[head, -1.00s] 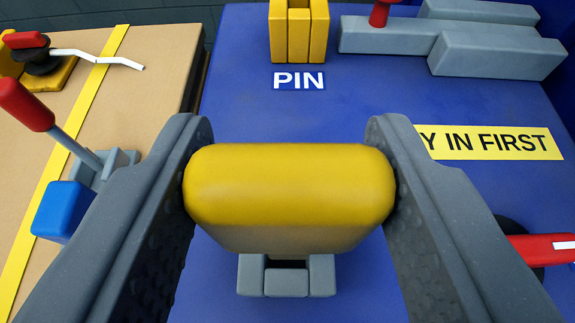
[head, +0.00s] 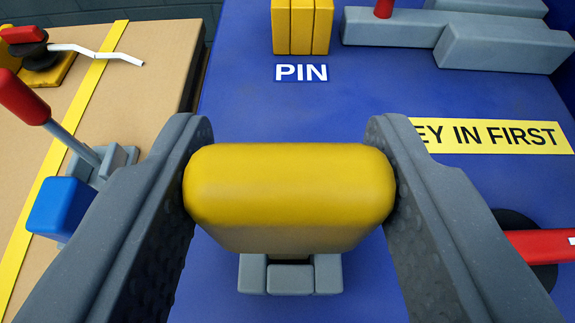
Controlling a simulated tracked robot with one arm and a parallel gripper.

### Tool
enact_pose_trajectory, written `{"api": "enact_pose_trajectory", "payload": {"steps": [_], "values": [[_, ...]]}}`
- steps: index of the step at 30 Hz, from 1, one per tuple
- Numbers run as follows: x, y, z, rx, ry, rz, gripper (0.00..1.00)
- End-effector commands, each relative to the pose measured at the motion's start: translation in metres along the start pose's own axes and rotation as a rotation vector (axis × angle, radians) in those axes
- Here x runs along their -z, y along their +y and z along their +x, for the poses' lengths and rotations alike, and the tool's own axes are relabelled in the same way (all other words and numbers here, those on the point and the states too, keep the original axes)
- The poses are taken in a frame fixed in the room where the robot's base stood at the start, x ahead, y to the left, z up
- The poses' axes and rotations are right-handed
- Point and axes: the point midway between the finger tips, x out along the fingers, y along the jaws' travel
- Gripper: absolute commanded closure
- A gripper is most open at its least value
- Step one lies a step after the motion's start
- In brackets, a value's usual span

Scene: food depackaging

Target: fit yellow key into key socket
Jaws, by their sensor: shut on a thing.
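The yellow key (head: 290,185) is a rounded yellow block, held level between the two dark grey fingers of my gripper (head: 290,190). My gripper is shut on it. A grey block with a dark slot in its middle, which looks like the key socket (head: 290,278), shows on the blue surface just below the key in the picture. The key's lower part and the fingers hide some of the socket's far side. I cannot tell how far the key is above it, and no contact shows.
The blue surface (head: 240,130) carries a PIN label (head: 301,73), a yellow block (head: 302,27), grey bars (head: 505,45) and a yellow label (head: 500,135). A red handle (head: 545,245) is at right. A red-tipped lever (head: 22,98) and blue block (head: 61,207) are at left.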

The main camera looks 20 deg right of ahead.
Motion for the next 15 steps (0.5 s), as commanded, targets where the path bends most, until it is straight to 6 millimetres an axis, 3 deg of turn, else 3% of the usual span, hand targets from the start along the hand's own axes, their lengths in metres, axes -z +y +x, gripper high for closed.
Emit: {"api": "enact_pose_trajectory", "payload": {"steps": [15], "values": [[-0.0107,-0.0002,0.0044,0.0,0.0,0.0,0.8]]}}
